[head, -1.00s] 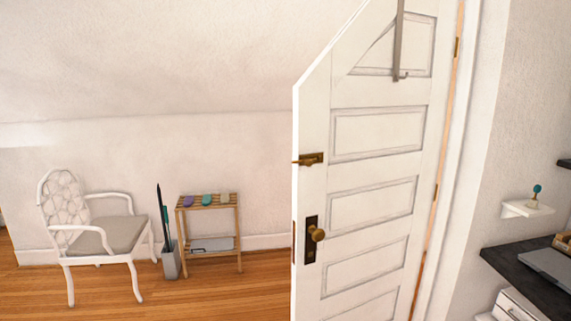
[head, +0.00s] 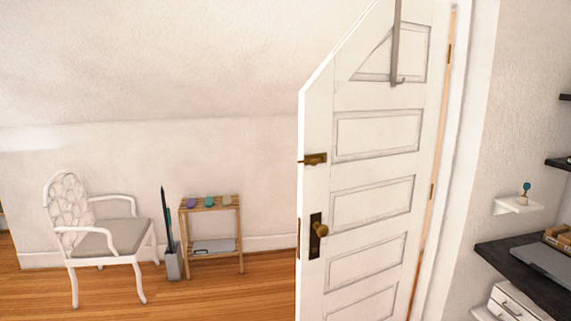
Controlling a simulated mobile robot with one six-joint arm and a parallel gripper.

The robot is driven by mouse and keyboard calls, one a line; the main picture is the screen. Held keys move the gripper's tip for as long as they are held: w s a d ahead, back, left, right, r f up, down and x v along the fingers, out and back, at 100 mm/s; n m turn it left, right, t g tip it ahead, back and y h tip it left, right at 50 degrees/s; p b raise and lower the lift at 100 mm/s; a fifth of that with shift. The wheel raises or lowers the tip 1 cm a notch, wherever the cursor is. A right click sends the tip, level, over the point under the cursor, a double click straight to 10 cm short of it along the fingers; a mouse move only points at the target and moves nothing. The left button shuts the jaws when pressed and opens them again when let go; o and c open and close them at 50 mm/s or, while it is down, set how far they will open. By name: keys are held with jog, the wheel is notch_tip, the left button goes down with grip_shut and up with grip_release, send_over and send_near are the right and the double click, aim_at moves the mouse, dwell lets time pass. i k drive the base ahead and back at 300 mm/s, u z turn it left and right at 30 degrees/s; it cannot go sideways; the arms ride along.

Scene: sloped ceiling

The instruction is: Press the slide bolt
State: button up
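The brass slide bolt (head: 314,159) is mounted near the free left edge of a white panelled door (head: 375,185). Its end sticks out a little past the door edge. Below it is a dark plate with a round brass knob (head: 321,230). The door stands open, with its hinge side at the right. My gripper is not in the head view, and nothing is seen touching the bolt.
A white chair (head: 105,240), a grey bin (head: 173,263) with long items and a small wooden rack (head: 211,202) stand left along the wall. A dark shelf (head: 525,275) with a laptop juts out at right. Wooden floor (head: 225,293) is clear before the rack.

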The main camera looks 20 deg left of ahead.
aim_at(313, 162)
jog(key=u, duration=0.85)
jog(key=k, duration=0.95)
jog(key=i, duration=0.7)
